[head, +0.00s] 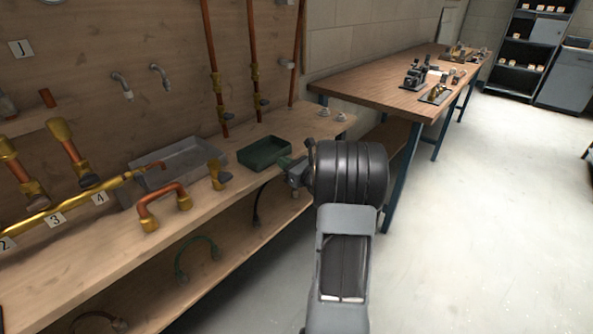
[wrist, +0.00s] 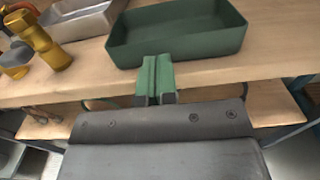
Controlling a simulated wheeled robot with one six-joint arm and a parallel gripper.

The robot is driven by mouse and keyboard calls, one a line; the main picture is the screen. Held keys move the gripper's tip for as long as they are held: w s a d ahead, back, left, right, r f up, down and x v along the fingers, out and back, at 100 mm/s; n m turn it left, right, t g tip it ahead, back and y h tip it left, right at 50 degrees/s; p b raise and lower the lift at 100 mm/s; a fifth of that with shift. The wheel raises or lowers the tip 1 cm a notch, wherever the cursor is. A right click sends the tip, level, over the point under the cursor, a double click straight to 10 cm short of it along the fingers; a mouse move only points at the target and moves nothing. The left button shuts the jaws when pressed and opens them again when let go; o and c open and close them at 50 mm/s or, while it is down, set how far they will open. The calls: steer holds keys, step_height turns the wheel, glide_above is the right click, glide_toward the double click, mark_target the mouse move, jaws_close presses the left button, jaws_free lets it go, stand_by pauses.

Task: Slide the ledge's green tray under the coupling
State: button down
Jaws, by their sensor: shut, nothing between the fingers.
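The green tray (head: 266,152) is a shallow, empty rectangular box on the wooden ledge. It fills the upper middle of the wrist view (wrist: 178,37). My gripper (head: 286,165) is shut and empty at the tray's near side, and its fingertips (wrist: 155,62) point at the tray's near wall. I cannot tell whether they touch it. Copper pipes with brass couplings (head: 256,101) run down the back panel behind the tray. Several brass fittings are in view, and I cannot tell which is the task's coupling.
A grey metal tray (head: 180,160) lies left of the green tray. A loose brass fitting (head: 219,176) and a copper U-bend (head: 164,204) stand near the ledge's front edge. A lower shelf (head: 225,250) holds hoses. A workbench (head: 385,82) stands beyond, and the floor at right is clear.

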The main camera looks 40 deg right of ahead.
mark_target(273, 157)
steer(key=shift+w+a, duration=0.15)
steer(key=shift+w, duration=0.55)
steer(key=shift+w+a, duration=0.1)
steer(key=shift+w, duration=0.6)
steer(key=w, duration=0.3)
steer(key=shift+w+a+b, duration=0.25)
steer(key=shift+a+b, duration=0.1)
steer(key=shift+b, duration=0.05)
steer(key=shift+s, duration=0.1)
steer(key=shift+d, duration=0.1)
